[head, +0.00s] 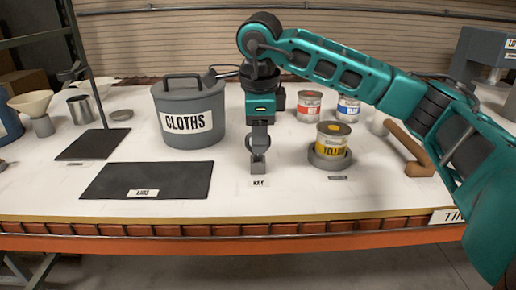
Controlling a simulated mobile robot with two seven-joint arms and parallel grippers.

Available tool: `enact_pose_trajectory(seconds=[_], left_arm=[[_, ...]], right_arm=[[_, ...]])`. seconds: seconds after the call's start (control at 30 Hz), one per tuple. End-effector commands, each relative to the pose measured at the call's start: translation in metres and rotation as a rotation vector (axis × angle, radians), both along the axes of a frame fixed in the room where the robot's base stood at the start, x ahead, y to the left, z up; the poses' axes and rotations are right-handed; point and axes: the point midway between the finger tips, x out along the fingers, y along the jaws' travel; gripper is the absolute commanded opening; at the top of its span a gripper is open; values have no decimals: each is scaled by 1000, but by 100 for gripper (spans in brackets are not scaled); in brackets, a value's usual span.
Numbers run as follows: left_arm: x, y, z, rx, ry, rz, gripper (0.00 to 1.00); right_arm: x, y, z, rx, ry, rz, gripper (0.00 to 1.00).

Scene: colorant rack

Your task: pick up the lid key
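The grey lid key (258,158) stands upright at the "KEY" label (259,183), near the table's front middle. Its ring-like upper part is at the tips of my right gripper (260,143), which points straight down over it. The fingers overlap the top of the key, and I cannot tell whether they are closed on it or just around it. The key's lower end appears to rest on a small grey block at table level. My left gripper is not in view.
A grey "CLOTHS" pot (187,118) stands close on the left, behind a dark "LIDS" mat (150,180). A yellow can (332,140) sits in a grey round holder on the right. Red (309,106) and blue (348,108) cans stand behind. A brown bar (408,150) lies far right.

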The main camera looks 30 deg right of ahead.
Motion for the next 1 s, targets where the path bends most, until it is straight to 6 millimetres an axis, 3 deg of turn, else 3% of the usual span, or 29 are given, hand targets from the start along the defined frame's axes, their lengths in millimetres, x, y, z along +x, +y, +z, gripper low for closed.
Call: enact_pose_trajectory(seconds=[0.27, 0.7, 1.0], left_arm=[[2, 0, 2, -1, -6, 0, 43], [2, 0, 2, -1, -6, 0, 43], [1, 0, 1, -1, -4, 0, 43]], right_arm=[[1, -1, -6, 0, 0, 0, 38], [1, 0, -5, 0, 0, 0, 0], [1, -1, -5, 0, -2, -1, 0]])
